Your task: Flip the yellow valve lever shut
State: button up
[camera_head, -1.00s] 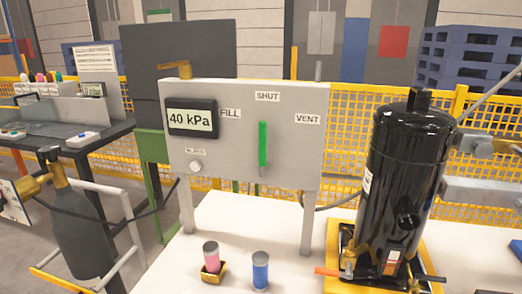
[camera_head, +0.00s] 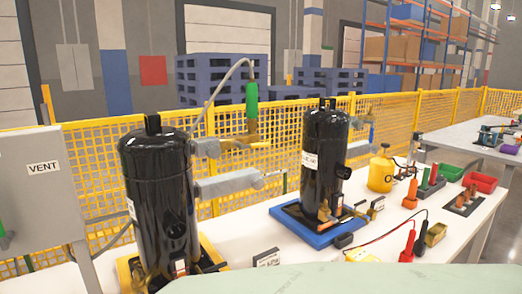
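I cannot single out the yellow valve lever for certain. A brass-yellow valve fitting (camera_head: 246,141) sits below a green coupling (camera_head: 251,100) with a grey hose, behind and between the two compressors. The left black compressor (camera_head: 160,200) stands upright on a yellow pallet (camera_head: 212,252). The right black compressor (camera_head: 323,150) stands upright on a blue pallet (camera_head: 307,234). Small brass-coloured fittings (camera_head: 324,212) sit at its foot, too small to read their position. My gripper is not in view.
A grey panel marked VENT (camera_head: 38,190) stands at the left edge. A yellow can (camera_head: 381,172), red and black probes (camera_head: 408,245) and small boxes stand on the white table (camera_head: 375,218) at the right. Yellow mesh fence (camera_head: 90,150) runs behind.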

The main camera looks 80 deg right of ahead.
aim_at(243, 146)
jog(key=k+j+z, duration=0.3)
jog(key=k+j, duration=0.3)
jog(key=z, duration=1.85)
